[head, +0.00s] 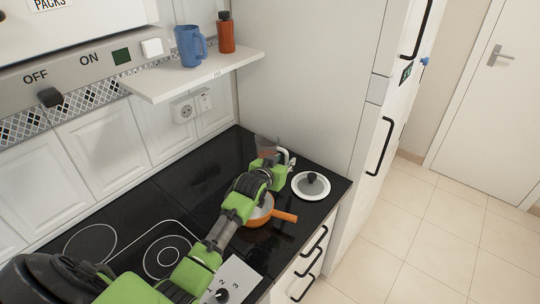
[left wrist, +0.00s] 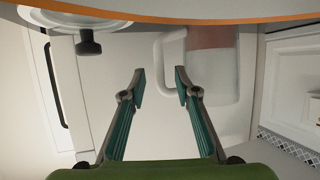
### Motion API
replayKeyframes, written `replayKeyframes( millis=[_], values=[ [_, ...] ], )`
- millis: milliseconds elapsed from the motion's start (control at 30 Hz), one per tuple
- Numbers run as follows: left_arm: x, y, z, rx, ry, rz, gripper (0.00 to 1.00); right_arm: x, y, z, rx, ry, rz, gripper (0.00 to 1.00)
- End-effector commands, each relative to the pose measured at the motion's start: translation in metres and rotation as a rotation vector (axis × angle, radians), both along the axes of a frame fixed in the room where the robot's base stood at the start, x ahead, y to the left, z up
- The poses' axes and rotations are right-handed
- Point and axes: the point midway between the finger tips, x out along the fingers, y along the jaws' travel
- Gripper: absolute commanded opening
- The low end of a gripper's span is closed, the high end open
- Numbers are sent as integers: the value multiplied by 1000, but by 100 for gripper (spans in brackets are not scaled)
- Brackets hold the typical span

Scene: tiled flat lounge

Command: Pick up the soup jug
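The soup jug (head: 266,143) is a clear jug with reddish contents. It stands at the back of the black counter, partly hidden by my left arm in the head view. The left wrist view, which looks upside down, shows the clear jug wall (left wrist: 212,72) and its pale handle (left wrist: 164,64). My left gripper (head: 280,161) is close to the jug on its handle side. In the left wrist view my left gripper (left wrist: 160,80) is open and empty, with the handle just beyond the fingertips. My right gripper is not in view.
An orange pan (head: 260,214) sits under my left forearm, its handle pointing right. A white lid (head: 312,186) with a dark knob lies right of the gripper. A shelf (head: 200,74) above holds a blue mug (head: 188,46) and an orange bottle (head: 226,36). A tall cabinet stands behind.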

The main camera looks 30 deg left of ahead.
Motion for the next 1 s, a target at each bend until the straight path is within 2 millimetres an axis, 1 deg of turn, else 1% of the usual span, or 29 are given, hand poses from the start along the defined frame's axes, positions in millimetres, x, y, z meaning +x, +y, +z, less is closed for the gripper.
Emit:
replayKeyframes(
  millis=[33,167,467,500,567,600,1000],
  values=[
    [5,0,-2,-1,1,0,29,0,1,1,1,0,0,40],
    [13,1,-6,-1,0,0,29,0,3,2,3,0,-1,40],
    [15,2,-7,-1,-1,0,29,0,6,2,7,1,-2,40],
    [15,2,-7,-1,-1,0,19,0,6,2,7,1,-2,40],
    [15,2,-7,-1,0,0,3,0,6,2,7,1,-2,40],
    [15,2,-7,-1,0,0,0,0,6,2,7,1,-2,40],
    [16,2,-4,1,-4,1,0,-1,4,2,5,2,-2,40]
  ],
)
